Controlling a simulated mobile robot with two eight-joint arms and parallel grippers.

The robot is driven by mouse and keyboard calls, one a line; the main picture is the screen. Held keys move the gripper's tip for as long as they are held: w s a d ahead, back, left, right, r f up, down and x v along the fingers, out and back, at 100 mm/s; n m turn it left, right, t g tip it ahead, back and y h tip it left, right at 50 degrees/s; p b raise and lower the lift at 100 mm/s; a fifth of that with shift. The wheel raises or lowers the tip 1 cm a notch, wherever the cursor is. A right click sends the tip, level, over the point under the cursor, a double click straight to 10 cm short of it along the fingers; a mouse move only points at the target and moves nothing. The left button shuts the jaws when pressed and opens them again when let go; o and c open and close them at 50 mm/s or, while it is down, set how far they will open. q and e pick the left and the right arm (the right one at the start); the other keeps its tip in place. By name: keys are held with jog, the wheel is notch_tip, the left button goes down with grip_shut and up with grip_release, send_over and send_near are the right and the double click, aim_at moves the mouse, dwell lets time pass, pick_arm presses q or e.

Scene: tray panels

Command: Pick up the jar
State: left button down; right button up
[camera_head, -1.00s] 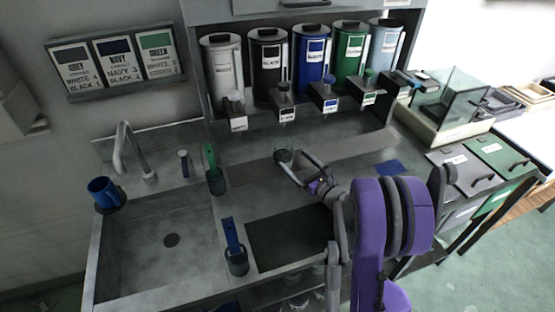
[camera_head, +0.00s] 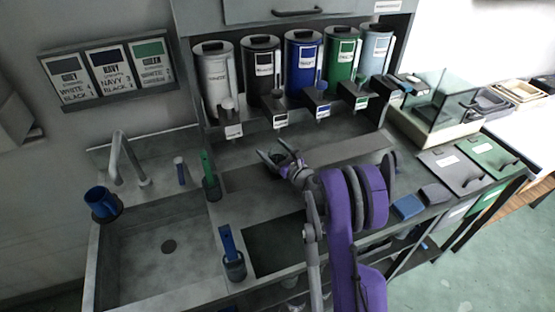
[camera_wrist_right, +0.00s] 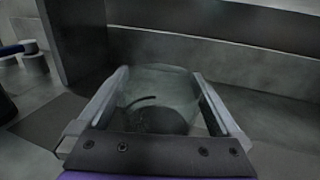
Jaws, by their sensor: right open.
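The jar (camera_wrist_right: 158,92) is clear glass with a dark, round shape showing low inside or through it. In the right wrist view it stands between the two fingers of my right gripper (camera_wrist_right: 160,74). In the head view my right gripper (camera_head: 278,157) is open on the grey counter below the dispensers, with the jar (camera_head: 283,158) small and partly hidden between its fingers. I cannot tell whether either finger touches the glass. My left gripper is not in view.
Several labelled canisters (camera_head: 304,65) stand on a shelf behind. A green-handled tool in a holder (camera_head: 209,177) and a blue-handled one (camera_head: 231,255) stand left of my arm. A sink (camera_head: 160,262) with a blue mug (camera_head: 101,202) is at left. A glass case (camera_head: 440,100) stands right.

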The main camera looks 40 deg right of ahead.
jog(key=shift+w, duration=0.2)
jog(key=shift+s, duration=0.2)
jog(key=c, duration=0.4)
grip_shut()
jog(key=shift+r, duration=0.1)
